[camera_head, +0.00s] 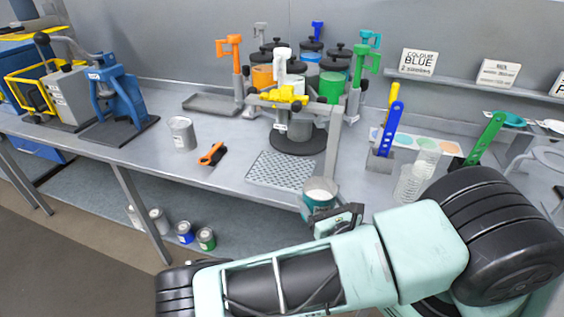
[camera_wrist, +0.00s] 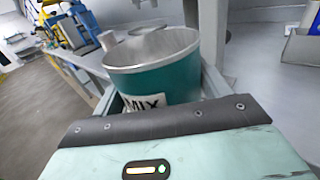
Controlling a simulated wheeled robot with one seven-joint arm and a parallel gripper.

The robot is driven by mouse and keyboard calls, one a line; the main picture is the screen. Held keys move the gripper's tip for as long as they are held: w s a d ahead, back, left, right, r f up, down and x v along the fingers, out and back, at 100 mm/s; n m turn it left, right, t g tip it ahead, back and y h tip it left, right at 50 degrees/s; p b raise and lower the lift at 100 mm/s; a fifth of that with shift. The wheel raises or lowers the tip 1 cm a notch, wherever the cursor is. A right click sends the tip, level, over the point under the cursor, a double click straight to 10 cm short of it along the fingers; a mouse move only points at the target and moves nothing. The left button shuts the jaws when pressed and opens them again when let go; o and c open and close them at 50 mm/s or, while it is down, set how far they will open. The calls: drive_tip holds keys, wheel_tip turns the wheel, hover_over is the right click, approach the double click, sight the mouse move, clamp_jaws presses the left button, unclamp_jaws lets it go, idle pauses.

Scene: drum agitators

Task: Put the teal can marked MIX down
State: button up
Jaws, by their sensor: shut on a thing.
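The teal can marked MIX (camera_wrist: 155,77) is open-topped and upright in the wrist view, its label facing my wrist camera. In the head view the teal can (camera_head: 320,197) is at the front edge of the bench, with pale contents or a pale inside showing. My gripper (camera_head: 326,212) is shut on it; in the wrist view its fingers (camera_wrist: 158,98) lie on both sides of the can. The can's base is hidden, so I cannot tell whether it touches anything below.
A perforated metal plate (camera_head: 282,170) lies on the bench (camera_head: 160,161) left of the can, beneath the dispenser frame. Clear beakers (camera_head: 410,184) and a blue-handled holder (camera_head: 388,130) are to the right.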

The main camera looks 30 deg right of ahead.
drive_tip(key=b+x, duration=0.9)
drive_tip(key=x, duration=0.1)
drive_tip(key=b+x, duration=0.5)
drive_tip(key=shift+w+a+f+b, duration=0.15)
drive_tip(key=shift+a+f+b, duration=0.1)
drive_tip(key=shift+f+b, duration=0.1)
drive_tip(key=shift+w+d+r+b, duration=0.15)
drive_tip(key=shift+w+b, duration=0.15)
drive_tip(key=shift+b, duration=0.95)
drive_tip(key=shift+d+b, duration=0.1)
drive_tip(key=shift+b, duration=0.55)
drive_tip(key=x, duration=0.8)
drive_tip(key=shift+w+r, duration=0.25)
drive_tip(key=shift+w, duration=0.05)
wheel_tip(320, 180, down, 4)
drive_tip(key=b, duration=0.2)
drive_tip(key=shift+w+r+b, duration=0.15)
drive_tip(key=shift+b, duration=0.25)
drive_tip(key=shift+r, duration=0.1)
